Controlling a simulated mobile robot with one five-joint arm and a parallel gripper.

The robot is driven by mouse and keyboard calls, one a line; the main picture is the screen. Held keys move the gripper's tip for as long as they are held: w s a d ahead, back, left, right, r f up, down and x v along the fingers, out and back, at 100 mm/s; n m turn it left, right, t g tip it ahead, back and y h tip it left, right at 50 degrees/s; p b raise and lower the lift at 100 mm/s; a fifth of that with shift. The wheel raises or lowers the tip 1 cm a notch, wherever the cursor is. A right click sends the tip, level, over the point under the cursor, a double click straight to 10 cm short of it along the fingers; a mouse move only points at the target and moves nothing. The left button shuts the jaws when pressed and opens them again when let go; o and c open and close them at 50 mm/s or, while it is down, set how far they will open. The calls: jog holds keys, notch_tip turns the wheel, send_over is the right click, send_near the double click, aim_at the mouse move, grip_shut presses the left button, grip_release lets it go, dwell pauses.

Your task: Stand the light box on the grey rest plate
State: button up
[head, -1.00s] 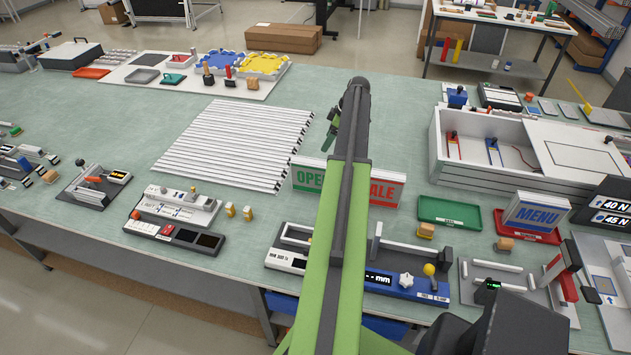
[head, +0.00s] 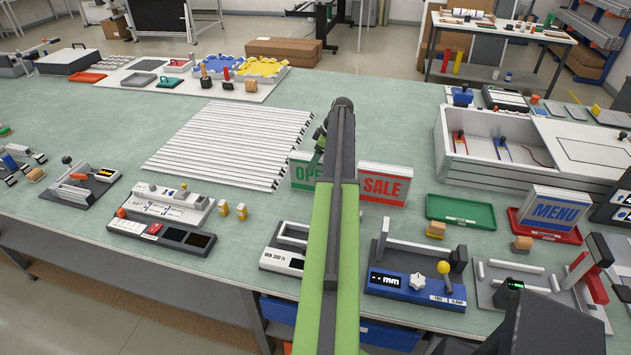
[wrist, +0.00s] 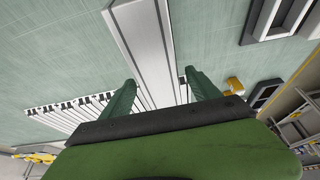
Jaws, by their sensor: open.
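Light boxes stand on the green bench: one reads OPEN (head: 303,171), one SALE (head: 383,186) and one MENU (head: 556,212). My arm hides the middle between OPEN and SALE, so I cannot tell how they join. In the wrist view my gripper (wrist: 160,92) is open, its two green fingers apart over a long white and grey body (wrist: 150,45), which looks like a light box top seen from above. I see no contact.
A slatted white rack (head: 230,143) lies left of OPEN. A green tray (head: 460,211) and a red tray (head: 545,231) lie to the right, with a white case (head: 535,150) behind. A blue-fronted fixture (head: 415,287) is in front.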

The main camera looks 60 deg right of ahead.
jog(key=shift+f, duration=0.25)
dwell(0.5)
grip_shut()
dwell(0.5)
